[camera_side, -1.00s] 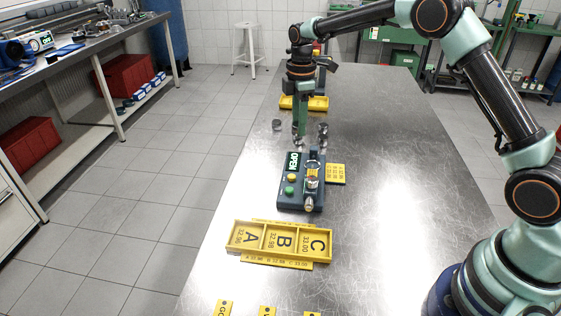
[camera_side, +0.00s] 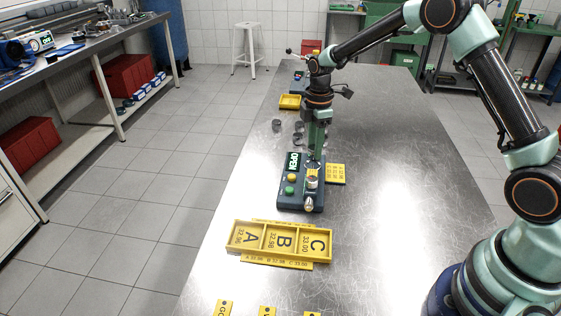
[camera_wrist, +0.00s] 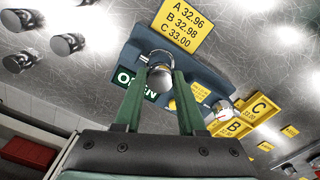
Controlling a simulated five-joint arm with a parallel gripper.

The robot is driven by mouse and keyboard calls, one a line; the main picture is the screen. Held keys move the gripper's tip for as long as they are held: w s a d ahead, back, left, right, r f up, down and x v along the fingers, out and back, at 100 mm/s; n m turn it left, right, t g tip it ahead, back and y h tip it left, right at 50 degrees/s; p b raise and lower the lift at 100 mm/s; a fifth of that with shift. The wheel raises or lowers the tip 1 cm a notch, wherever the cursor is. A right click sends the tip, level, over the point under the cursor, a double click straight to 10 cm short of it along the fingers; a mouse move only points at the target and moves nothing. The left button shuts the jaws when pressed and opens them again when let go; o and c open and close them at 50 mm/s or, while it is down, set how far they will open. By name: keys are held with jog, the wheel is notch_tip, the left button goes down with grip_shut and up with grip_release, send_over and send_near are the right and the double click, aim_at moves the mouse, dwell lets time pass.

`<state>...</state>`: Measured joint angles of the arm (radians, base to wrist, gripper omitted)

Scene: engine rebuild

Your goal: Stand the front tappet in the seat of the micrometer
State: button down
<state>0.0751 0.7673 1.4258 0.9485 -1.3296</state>
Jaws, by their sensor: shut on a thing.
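The dark blue-grey micrometer (camera_side: 296,200) stands on the metal table, its display reading OPEN beside a yellow and a green button. My gripper (camera_side: 314,162) is over its far end, pointing down. In the wrist view, my gripper (camera_wrist: 158,82) is shut on a short metal tappet (camera_wrist: 160,78) between the tips of its green fingers. The held tappet is at the micrometer's seat area, but I cannot tell whether it touches the seat. Other grey tappets (camera_side: 277,125) stand behind on the table; several show at the upper left of the wrist view (camera_wrist: 67,43).
A yellow card (camera_side: 335,173) with A, B and C values lies right of the micrometer. A yellow tray (camera_side: 236,254) with A, B and C compartments lies in front. A small yellow tray (camera_side: 290,101) is farther back. The table's right side is clear.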

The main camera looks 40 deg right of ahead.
jog(key=shift+f, duration=1.5)
jog(key=shift+c, duration=2.1)
grip_release()
jog(key=shift+w+r, duration=0.1)
notch_tip(320, 180, up, 12)
jog(key=shift+f, duration=0.25)
jog(key=shift+r, duration=0.2)
